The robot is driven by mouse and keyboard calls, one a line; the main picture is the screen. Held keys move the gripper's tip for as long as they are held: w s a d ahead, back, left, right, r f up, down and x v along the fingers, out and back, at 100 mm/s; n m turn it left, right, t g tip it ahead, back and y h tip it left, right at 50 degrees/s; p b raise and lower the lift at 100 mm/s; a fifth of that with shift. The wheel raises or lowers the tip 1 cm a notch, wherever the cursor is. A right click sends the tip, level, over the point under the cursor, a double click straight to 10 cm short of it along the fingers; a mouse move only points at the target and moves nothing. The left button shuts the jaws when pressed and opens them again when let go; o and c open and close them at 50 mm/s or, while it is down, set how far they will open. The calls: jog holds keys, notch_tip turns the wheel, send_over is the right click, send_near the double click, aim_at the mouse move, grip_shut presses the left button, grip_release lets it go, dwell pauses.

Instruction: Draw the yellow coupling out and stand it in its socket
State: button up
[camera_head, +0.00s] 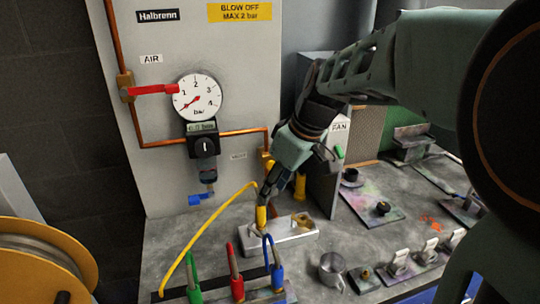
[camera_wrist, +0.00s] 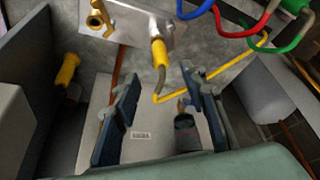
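The yellow coupling (camera_head: 262,216) stands in a grey metal block (camera_head: 282,236) on the bench, with a yellow hose (camera_head: 205,235) arcing from it to the left. In the wrist view the coupling (camera_wrist: 160,52) is on the block (camera_wrist: 185,38), with its hose end towards me. My gripper (camera_head: 268,190) is just above the coupling in the head view. In the wrist view my gripper (camera_wrist: 160,82) is open, with the hose end between its fingertips and nothing clamped. A rack at the front holds green (camera_head: 193,285), red (camera_head: 237,285) and blue (camera_head: 277,276) couplings. I cannot tell which socket is the yellow one's.
A brass fitting (camera_head: 301,220) rises from the block. A yellow handle (camera_head: 300,187) and an upright grey panel (camera_head: 327,185) stand close behind. A metal cup (camera_head: 332,268) is at the front, and a yellow hose reel (camera_head: 40,262) at the left.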

aim_at(261, 205)
jog(key=x, duration=1)
jog(key=shift+a+f, duration=0.15)
jog(key=shift+f, duration=0.05)
jog(key=shift+c, duration=0.4)
grip_shut()
jog(key=c, duration=0.5)
grip_release()
jog(key=shift+c, duration=0.2)
grip_shut()
jog(key=shift+r, duration=0.7)
jog(key=shift+r+p, duration=1.8)
jog(key=shift+r, duration=0.65)
jog(key=shift+f, duration=0.1)
